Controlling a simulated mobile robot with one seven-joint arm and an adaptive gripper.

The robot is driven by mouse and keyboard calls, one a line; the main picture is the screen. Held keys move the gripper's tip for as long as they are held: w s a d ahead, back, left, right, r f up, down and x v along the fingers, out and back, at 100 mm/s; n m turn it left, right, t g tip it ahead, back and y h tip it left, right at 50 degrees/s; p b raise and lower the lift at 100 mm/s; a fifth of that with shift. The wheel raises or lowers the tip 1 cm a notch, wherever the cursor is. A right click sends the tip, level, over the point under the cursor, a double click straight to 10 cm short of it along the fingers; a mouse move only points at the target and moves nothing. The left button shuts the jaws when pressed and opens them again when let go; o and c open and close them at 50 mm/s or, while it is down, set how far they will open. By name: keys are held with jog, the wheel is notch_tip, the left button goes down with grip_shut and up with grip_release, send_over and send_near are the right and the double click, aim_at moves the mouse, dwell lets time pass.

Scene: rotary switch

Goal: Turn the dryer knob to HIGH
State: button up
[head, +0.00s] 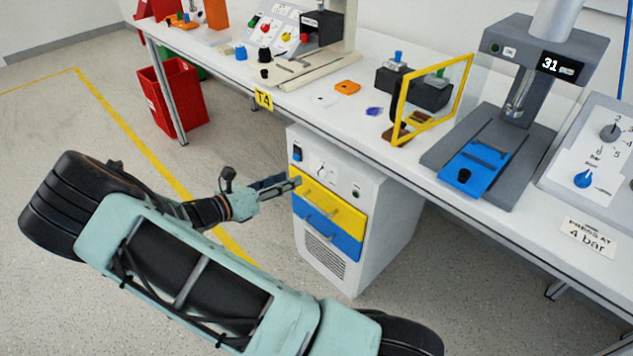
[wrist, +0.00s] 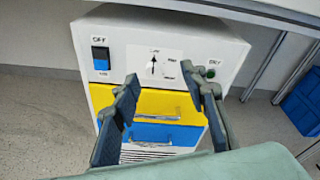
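The dryer is a white cabinet (head: 378,225) under the bench, with its front panel above a yellow and a blue drawer. Its knob (wrist: 153,66) shows on a white label plate in the wrist view, with a black pointer aimed up. The small words around it are too blurred to read. In the head view the knob (head: 321,170) is small. My gripper (head: 284,184) is in front of the dryer, just left of the drawers. In the wrist view my gripper (wrist: 163,82) is open and empty, its fingers apart below the knob, not touching it.
A blue rocker switch (wrist: 101,58) is left of the knob; a green light (wrist: 210,73) is right. Drawer handles (head: 322,213) stick out. The bench (head: 340,118) overhangs the dryer. A red bin (head: 172,98) stands left, with open floor before the dryer.

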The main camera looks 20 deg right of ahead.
aim_at(318, 174)
notch_tip(318, 174, down, 7)
jog(key=d+n+t+h+b, duration=0.1)
jog(key=n+t+b, duration=0.15)
jog(key=n, duration=0.55)
jog(key=x, duration=0.3)
jog(key=b+x, duration=0.1)
jog(key=x, duration=0.6)
jog(key=shift+w+d+r+b, duration=0.2)
jog(key=shift+d+r+b, duration=0.1)
jog(key=shift+d+b, duration=0.1)
jog(key=shift+c, duration=0.3)
jog(key=shift+a, duration=0.1)
grip_shut()
